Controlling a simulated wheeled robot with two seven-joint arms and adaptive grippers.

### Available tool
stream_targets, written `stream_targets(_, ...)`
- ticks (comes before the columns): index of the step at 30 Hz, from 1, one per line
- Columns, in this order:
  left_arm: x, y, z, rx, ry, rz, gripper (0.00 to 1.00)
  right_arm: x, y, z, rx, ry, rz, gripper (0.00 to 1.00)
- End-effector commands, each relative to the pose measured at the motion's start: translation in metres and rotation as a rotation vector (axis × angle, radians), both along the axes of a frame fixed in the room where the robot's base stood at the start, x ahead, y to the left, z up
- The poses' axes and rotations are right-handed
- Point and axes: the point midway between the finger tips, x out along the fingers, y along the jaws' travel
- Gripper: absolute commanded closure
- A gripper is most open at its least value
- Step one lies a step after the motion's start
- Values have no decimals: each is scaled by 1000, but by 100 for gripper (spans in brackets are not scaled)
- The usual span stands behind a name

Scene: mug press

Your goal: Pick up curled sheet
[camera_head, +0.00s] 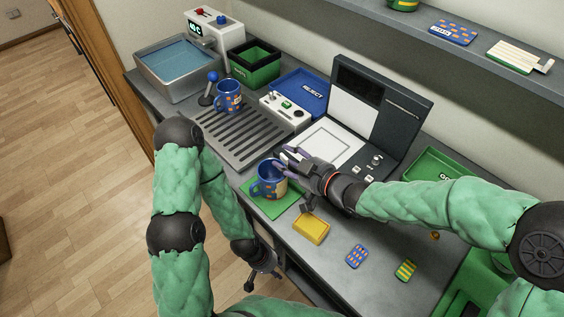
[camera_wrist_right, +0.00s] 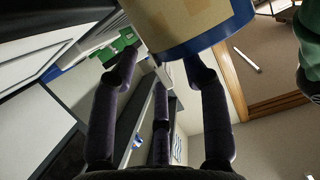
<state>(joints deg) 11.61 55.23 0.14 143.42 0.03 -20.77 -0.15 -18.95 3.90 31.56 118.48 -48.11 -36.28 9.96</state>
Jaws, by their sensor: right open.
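A blue mug (camera_head: 268,181) stands on a green mat (camera_head: 283,204). A tan curled sheet (camera_wrist_right: 180,22) lies around the mug's side, and I see it large at the top of the right wrist view, with the blue rim (camera_wrist_right: 215,38) below it. My right gripper (camera_head: 284,157) is open at the mug's back right, partly hiding it. In the right wrist view its fingers (camera_wrist_right: 160,68) are spread, one close to the rim; contact is unclear. My left gripper (camera_head: 262,283) hangs off the counter's front edge with fingers spread, empty.
A second blue mug (camera_head: 229,96) stands on the slatted rack. The open press (camera_head: 335,142) is behind my right gripper. A yellow block (camera_head: 311,228), a blue patterned card (camera_head: 357,256) and a green striped card (camera_head: 405,269) lie on the front right counter.

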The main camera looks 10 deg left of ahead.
Motion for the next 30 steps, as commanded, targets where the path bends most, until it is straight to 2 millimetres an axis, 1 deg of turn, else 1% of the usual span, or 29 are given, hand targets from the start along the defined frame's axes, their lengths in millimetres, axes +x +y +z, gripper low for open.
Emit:
stream_targets(3, 0, 0, 1, 0, 0, 0, 60, 0, 0, 1, 0, 0, 0, 54)
stream_targets(4, 0, 0, 1, 0, 0, 0, 60, 0, 0, 1, 0, 0, 0, 57)
stream_targets(5, 0, 0, 1, 0, 0, 0, 60, 0, 0, 1, 0, 0, 0, 65)
stream_targets(6, 0, 0, 1, 0, 0, 0, 60, 0, 0, 1, 0, 0, 0, 76)
stream_targets(9, 0, 0, 1, 0, 0, 0, 60, 0, 0, 1, 0, 0, 0, 99)
stream_targets(10, 0, 0, 1, 0, 0, 0, 60, 0, 0, 1, 0, 0, 0, 100)
stream_targets(23, 0, 0, 1, 0, 0, 0, 60, 0, 0, 1, 0, 0, 0, 100)
stream_targets(30, 0, 0, 7, 0, 0, 0, 60, 2, 2, 8, 0, 0, -2, 100)
